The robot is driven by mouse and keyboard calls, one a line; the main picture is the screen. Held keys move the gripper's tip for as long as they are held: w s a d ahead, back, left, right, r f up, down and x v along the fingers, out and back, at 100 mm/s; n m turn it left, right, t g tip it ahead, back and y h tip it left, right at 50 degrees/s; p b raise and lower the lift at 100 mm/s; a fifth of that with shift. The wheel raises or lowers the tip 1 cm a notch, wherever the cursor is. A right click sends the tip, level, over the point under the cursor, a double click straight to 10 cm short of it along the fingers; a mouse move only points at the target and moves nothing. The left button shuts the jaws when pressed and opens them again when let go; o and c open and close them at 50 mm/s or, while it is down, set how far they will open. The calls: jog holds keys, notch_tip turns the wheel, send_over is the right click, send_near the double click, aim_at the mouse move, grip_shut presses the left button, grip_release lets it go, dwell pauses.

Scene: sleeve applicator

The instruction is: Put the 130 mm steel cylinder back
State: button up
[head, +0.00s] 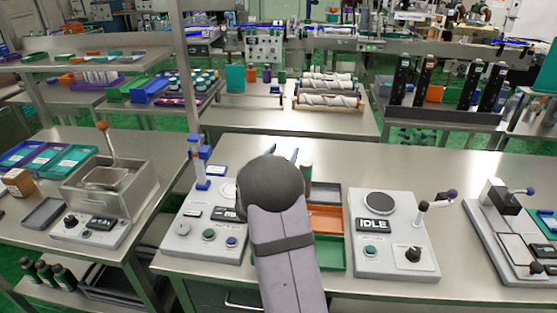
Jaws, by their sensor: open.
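My arm reaches up the middle of the head view, and its dark round joint covers much of the work spot. Two bluish tips of my gripper (283,152) show just beyond the joint, apart from each other; the rest of it is hidden. No cylinder is visible between the fingertips. The sleeve applicator (205,240), with a blue-fitted post and buttons, is partly covered by my arm.
Grey, orange and green trays (326,218) lie right of my arm. A station reading IDLE (375,226) stands farther right, with a lever device (510,235) beyond it. A metal basin (107,186) sits on the left table. The back of the bench (400,160) is clear.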

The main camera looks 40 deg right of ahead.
jog(key=b+v, duration=0.2)
jog(key=v, duration=1)
jog(key=shift+r, duration=0.1)
